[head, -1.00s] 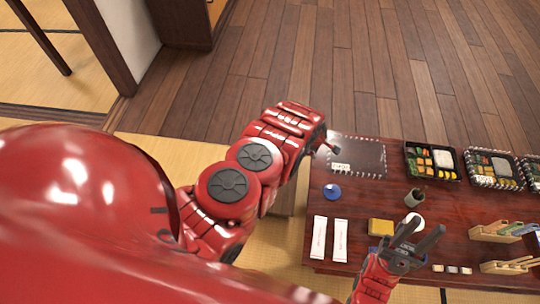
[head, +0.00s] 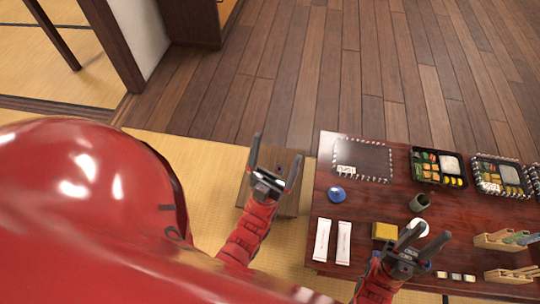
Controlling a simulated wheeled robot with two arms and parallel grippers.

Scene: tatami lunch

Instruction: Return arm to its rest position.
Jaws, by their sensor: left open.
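My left gripper (head: 277,148) is open with its two fingers spread and nothing between them. It is left of the dark red table (head: 375,222), in front of a small wooden box or stool (head: 285,207), and its forearm comes up from below. My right gripper (head: 433,232) has its fingers apart and looks empty. It is over the table's front part, near a yellow block (head: 384,231) and a white round dish (head: 417,224) that it partly covers.
Wooden floor (head: 300,75) lies open behind.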

